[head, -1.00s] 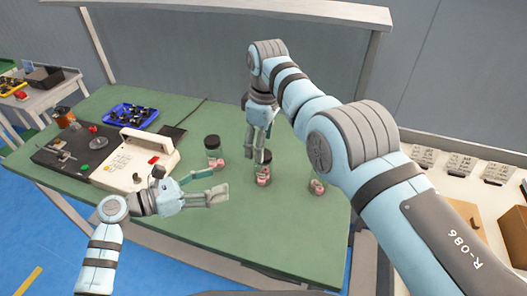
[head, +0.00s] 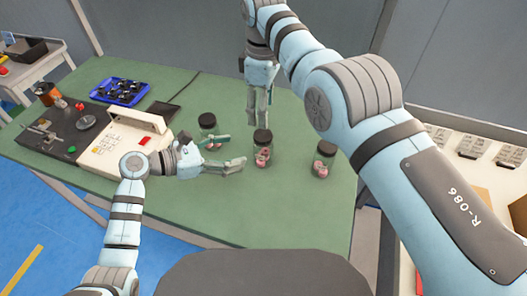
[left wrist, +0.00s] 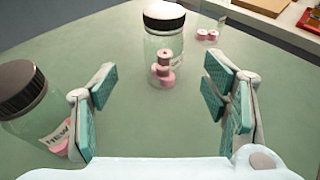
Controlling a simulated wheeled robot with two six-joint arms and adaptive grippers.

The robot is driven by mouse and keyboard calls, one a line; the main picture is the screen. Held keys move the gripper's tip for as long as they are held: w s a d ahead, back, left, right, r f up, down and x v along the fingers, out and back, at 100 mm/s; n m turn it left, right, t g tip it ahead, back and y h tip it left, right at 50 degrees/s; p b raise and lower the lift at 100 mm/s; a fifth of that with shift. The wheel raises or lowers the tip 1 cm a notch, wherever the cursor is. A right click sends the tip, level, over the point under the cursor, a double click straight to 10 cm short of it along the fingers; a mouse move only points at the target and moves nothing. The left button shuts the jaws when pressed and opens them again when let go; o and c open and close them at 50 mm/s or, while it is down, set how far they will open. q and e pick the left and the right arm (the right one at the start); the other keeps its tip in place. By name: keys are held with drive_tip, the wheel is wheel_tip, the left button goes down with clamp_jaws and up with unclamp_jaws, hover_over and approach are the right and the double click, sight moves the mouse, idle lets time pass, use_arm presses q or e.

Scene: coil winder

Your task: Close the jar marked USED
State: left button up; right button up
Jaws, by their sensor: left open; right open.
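A glass jar (head: 262,157) with a dark lid (head: 262,136) and pink spools stands upright in the middle; it also shows in the left wrist view (left wrist: 163,62), its label out of sight. The lid sits on its mouth; I cannot tell how tight. My right gripper (head: 260,118) is open, pointing down just above this lid. My left gripper (head: 236,154) is open and low, left of the jar; in the left wrist view the jar stands beyond its fingers, apart from them. A dark-lidded jar marked NEW (left wrist: 30,105) stands left of my left fingers. No USED marking is readable.
A third jar (head: 324,160) with pink spools stands to the right; its top is unclear. The coil winder (head: 122,140) and a blue tray (head: 121,90) are at the left. The green table (head: 270,215) is clear in front of the jars.

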sight(254, 148)
use_arm(q)
drive_tip(key=x, duration=0.9)
drive_tip(key=shift+s+d+r, duration=0.1)
drive_tip(key=shift+s, duration=0.1)
use_arm(e)
drive_tip(key=shift+s+r, duration=0.2)
drive_tip(key=shift+s, duration=0.05)
use_arm(q)
drive_tip(key=shift+w+d, duration=0.25)
drive_tip(key=shift+d, duration=0.2)
drive_tip(key=shift+s, duration=0.1)
clamp_jaws()
use_arm(e)
drive_tip(key=n, duration=0.4)
drive_tip(key=shift+n, duration=0.4)
drive_tip(key=n, duration=0.4)
